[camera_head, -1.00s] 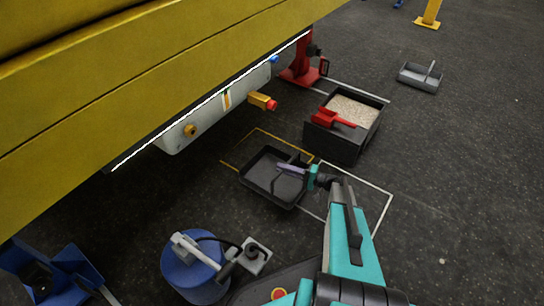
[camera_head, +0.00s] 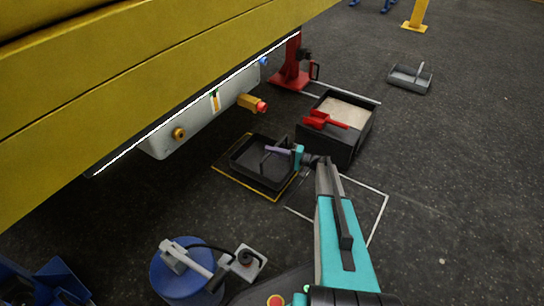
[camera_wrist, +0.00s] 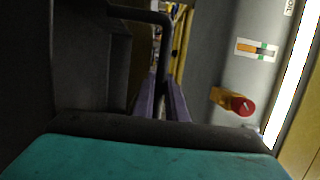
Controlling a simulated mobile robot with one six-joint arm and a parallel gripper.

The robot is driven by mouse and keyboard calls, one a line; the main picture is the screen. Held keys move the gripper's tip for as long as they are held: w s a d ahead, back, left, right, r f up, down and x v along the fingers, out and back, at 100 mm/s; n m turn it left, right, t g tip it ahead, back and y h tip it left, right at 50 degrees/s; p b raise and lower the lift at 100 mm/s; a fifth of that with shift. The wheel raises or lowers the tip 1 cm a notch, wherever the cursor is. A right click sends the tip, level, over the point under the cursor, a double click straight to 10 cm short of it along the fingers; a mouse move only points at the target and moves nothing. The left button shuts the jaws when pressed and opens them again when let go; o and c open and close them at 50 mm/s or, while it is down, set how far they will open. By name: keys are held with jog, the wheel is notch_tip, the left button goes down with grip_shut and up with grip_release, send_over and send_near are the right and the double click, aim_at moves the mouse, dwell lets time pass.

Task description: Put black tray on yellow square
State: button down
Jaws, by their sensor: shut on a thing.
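The black tray (camera_head: 258,174) is a shallow square tray with an upright handle, inside the yellow square's outline in the head view. The yellow square (camera_head: 247,187) is a painted outline on the floor, seen along the tray's near and left sides. My gripper (camera_head: 277,151) is shut on the tray's handle. In the wrist view the handle (camera_wrist: 160,18) rises between my fingers (camera_wrist: 160,105), and the dark tray wall fills the left. I cannot tell whether the tray touches the floor.
A black box of pale granules (camera_head: 345,112) with a red scoop (camera_head: 325,120) stands right of the tray. A grey machine body with an orange-and-red fitting (camera_head: 252,103) overhangs behind, under a yellow boom (camera_head: 150,65). A blue drum (camera_head: 180,272) stands in front. A white-outlined square (camera_head: 375,222) is empty at right.

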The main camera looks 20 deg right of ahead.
jog(key=shift+w+r, duration=0.1)
jog(key=shift+w, duration=0.15)
jog(key=shift+w+d, duration=0.1)
jog(key=shift+w+d+f+b, duration=0.1)
jog(key=shift+w+f+b, duration=0.2)
jog(key=shift+f+b, duration=0.55)
jog(key=shift+w+f+b, duration=0.25)
jog(key=shift+f+b, duration=0.25)
jog(key=shift+f, duration=0.55)
jog(key=c, duration=1.8)
grip_release()
jog(key=shift+o, duration=0.2)
jog(key=shift+s+d, duration=0.1)
jog(key=p+v, duration=0.4)
jog(key=v, duration=0.7)
jog(key=shift+s+d, duration=0.25)
jog(key=shift+d, duration=0.05)
